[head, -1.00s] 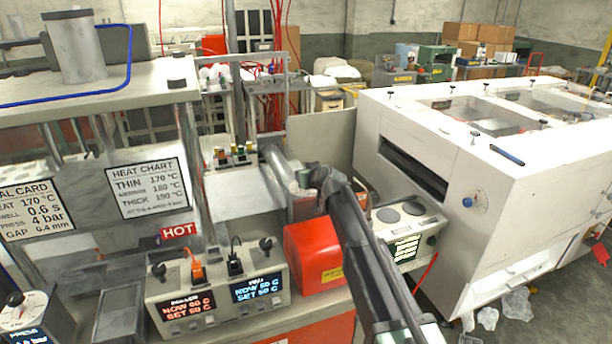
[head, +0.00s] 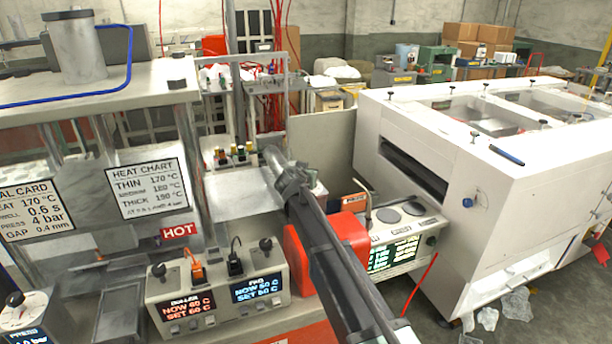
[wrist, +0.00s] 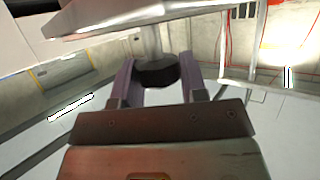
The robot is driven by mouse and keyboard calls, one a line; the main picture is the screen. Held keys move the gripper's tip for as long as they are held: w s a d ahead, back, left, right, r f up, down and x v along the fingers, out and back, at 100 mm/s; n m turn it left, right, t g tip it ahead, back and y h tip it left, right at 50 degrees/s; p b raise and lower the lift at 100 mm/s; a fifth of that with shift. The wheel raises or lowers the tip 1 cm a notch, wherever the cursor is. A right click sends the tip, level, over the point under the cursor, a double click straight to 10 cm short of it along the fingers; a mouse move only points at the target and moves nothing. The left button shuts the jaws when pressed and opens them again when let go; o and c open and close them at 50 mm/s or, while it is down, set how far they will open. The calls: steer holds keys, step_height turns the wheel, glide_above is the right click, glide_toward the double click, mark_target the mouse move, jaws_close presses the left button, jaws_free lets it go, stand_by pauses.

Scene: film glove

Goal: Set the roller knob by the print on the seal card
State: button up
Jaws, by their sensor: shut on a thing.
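The seal card (head: 35,211), cut by the left edge of the head view, reads heat 170 °C, 0.6 s, 4 bar and gap 0.4 mm. The control box (head: 222,310) has a red-lettered roller display (head: 187,306) showing NOW 60 C, SET 60 C. A dark knob, by its place the roller knob (head: 158,270), stands at the box's left; another dark knob (head: 265,244) stands at its right. In the wrist view my gripper (wrist: 158,75) has its two fingers closed on a dark round piece (wrist: 157,74) below a pale post. My fingertips cannot be made out in the head view.
The heat chart (head: 148,189) lists thin 170, a middle line 180 and thick 190 °C. A HOT sign (head: 179,230) hangs above the control box. Orange and black plugs stand between the knobs. A red housing (head: 298,262) is right of the box, partly behind my arm.

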stand_by(0.5)
steer(key=o, duration=0.9)
steer(key=p+v, duration=0.4)
steer(key=v, duration=0.6)
steer(key=shift+s+a+r, duration=0.15)
steer(key=shift+s, duration=0.2)
